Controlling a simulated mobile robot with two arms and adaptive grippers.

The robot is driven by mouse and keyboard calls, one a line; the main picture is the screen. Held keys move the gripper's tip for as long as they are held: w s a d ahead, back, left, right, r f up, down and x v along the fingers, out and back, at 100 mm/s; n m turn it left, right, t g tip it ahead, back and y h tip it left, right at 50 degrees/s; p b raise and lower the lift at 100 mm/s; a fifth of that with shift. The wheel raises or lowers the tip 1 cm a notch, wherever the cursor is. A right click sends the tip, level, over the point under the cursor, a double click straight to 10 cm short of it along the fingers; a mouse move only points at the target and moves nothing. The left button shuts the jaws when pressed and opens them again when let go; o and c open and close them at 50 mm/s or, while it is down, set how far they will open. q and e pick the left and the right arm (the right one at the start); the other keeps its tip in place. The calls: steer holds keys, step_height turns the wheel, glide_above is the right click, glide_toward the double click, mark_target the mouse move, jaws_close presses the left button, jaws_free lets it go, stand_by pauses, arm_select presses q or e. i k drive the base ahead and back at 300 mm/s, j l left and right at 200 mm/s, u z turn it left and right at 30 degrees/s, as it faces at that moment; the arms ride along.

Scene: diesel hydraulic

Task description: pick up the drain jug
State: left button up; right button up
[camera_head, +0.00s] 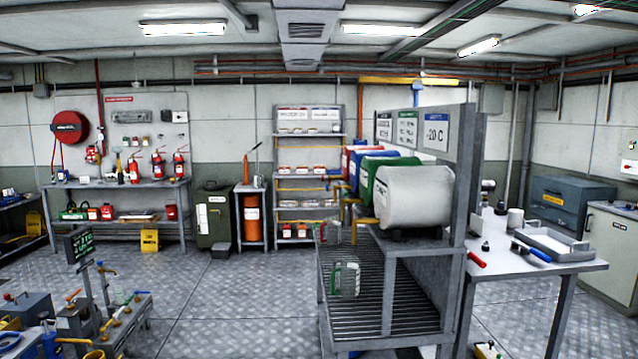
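No label in view names a drain jug, and I cannot tell which vessel it is. A clear jug-like vessel with green markings (346,280) stands on the slatted grate of the drum rack (408,300). A second clear vessel with a red and green edge (328,232) is farther back, beneath the drum taps. A small pale grey cup-like vessel (515,221) stands on the right-hand bench (545,262). Neither of my grippers shows in the view.
Several drums, the nearest white (415,197), lie on the rack above the grate. A metal tray (562,242) and red- and blue-handled tools are on the right bench. Valves and fittings (105,320) fill the lower left. The metal floor (225,300) between is clear.

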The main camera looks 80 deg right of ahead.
mark_target(258, 177)
steer(key=z, duration=2.2)
steer(key=i+j+u, duration=0.15)
steer(key=i+u, duration=0.15)
steer(key=i, duration=0.25)
steer(key=i+u, duration=0.35)
steer(key=i, duration=0.2)
steer(key=i+z, duration=0.15)
steer(key=i, duration=0.4)
steer(key=i+j+z, duration=0.15)
steer(key=i, duration=0.35)
steer(key=i+z, duration=0.15)
steer(key=i, duration=0.4)
steer(key=i+j+z, duration=0.15)
steer(key=i, duration=0.4)
steer(key=i+z, duration=0.15)
steer(key=i, duration=0.95)
steer(key=i+z, duration=0.15)
steer(key=i, duration=0.95)
steer(key=i+u, duration=0.15)
steer(key=i, duration=2)
